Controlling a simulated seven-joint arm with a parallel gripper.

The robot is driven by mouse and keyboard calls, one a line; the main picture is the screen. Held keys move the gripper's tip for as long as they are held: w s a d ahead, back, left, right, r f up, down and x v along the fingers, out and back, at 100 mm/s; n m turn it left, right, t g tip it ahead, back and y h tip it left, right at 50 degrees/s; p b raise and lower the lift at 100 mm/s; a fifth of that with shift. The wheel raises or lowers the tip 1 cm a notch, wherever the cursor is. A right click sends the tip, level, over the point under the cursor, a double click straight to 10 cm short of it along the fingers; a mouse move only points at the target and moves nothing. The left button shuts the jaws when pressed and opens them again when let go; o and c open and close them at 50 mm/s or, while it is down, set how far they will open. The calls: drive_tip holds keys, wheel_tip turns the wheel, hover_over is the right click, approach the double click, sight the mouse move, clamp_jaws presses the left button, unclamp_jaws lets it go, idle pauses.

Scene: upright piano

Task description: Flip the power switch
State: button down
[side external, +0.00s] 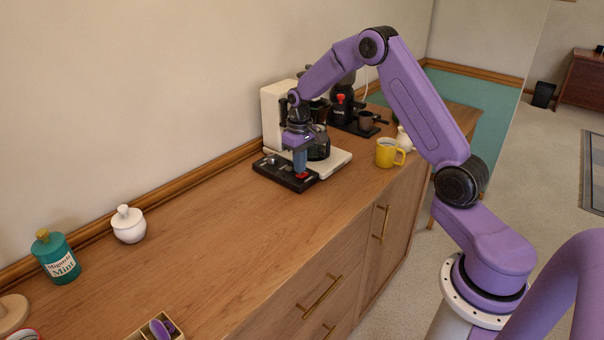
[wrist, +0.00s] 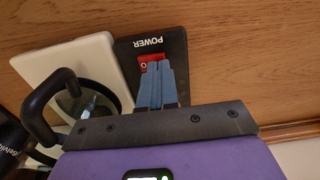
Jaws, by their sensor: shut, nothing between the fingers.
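The power switch is a red rocker (wrist: 146,66) on a black panel (wrist: 124,49) marked POWER, at the side of a coffee maker. In the side view the red switch (side external: 302,175) shows on the black panel (side external: 277,170), just below my gripper. My gripper (wrist: 157,64) is shut and empty, with its blue fingertips over the switch and covering part of it. In the side view my gripper (side external: 300,170) points down at the panel. I cannot tell whether the tips touch the switch. The coffee maker (side external: 274,112) is white with a dark glass carafe (side external: 319,150).
A yellow mug (side external: 387,153) and a black machine (side external: 341,108) stand to the right on the wooden counter (side external: 215,225). A white lidded jar (side external: 128,225) and a green tin (side external: 56,258) are at the left.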

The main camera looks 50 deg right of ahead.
drive_tip(key=shift+f, duration=0.65)
idle(0.3)
drive_tip(key=shift+r, duration=3.55)
